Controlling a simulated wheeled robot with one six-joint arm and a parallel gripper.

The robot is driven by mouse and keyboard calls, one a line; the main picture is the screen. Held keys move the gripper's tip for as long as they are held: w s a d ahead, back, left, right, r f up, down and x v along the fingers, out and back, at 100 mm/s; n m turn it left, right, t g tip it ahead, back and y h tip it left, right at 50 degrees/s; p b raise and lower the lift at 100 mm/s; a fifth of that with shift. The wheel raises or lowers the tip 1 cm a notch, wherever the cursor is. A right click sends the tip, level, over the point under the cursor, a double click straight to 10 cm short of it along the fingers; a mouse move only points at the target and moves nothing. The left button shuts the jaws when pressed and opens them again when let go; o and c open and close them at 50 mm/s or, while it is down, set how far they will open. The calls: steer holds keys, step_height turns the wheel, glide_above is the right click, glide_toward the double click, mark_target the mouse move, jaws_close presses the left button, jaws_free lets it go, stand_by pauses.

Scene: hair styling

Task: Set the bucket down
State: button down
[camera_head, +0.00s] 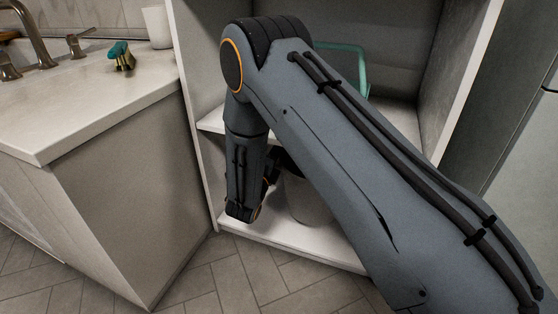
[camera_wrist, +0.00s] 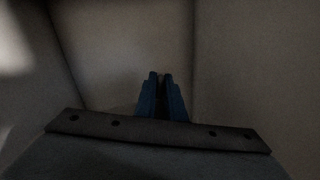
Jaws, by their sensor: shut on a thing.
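The bucket (camera_head: 306,203) is a pale grey container in the lower compartment of an open white shelf unit. My forearm hides much of it, and I cannot tell whether its base touches the bottom board. My gripper is at the bucket's upper left side, mostly hidden behind my arm in the head view. In the wrist view the blue fingers of my gripper (camera_wrist: 161,88) are close together, shut on the thin bucket edge. That view is dark, and the held edge is hard to make out.
The white shelf unit's bottom board (camera_head: 290,239) is bare in front. A teal-framed basket (camera_head: 352,50) stands on the shelf above, partly behind my arm. To the left is a counter (camera_head: 95,98) with a tap (camera_head: 38,40), a teal-topped brush (camera_head: 121,55) and a white cup (camera_head: 157,27).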

steer(key=f+b, duration=0.2)
steer(key=f, duration=0.1)
steer(key=f+b, duration=0.1)
steer(key=b, duration=0.1)
steer(key=shift+w+f, duration=0.25)
steer(key=shift+f, duration=0.05)
steer(key=c, duration=1.8)
jaws_free()
steer(key=shift+f, duration=0.1)
steer(key=shift+c, duration=0.2)
steer(key=p+v, duration=0.5)
steer(key=v, duration=0.7)
steer(key=shift+p, duration=0.35)
steer(key=shift+s, duration=0.2)
